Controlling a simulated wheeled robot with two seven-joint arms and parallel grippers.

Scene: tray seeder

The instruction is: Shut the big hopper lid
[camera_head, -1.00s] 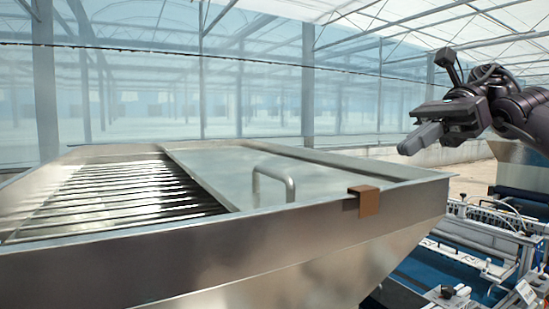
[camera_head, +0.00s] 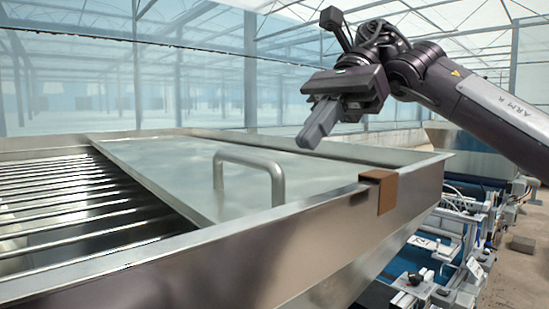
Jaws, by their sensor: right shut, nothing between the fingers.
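The big hopper (camera_head: 250,262) is a metal bin with a wide rim, filling the lower left of the view. Its flat metal lid (camera_head: 165,165) lies across the right part of the top and leaves the left part open over a bar grate (camera_head: 60,205). An upright bent-tube handle (camera_head: 250,164) stands on the lid near the front rim. My right gripper (camera_head: 312,138) is shut and empty, hanging above the lid's far right part, to the right of and beyond the handle, apart from it. My left gripper is not in view.
A brown bracket (camera_head: 386,192) sits over the front rim, right of the handle. Machinery with rails and blue parts (camera_head: 455,245) stands lower right, with another metal hopper (camera_head: 470,152) behind it. The air above the grate is free.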

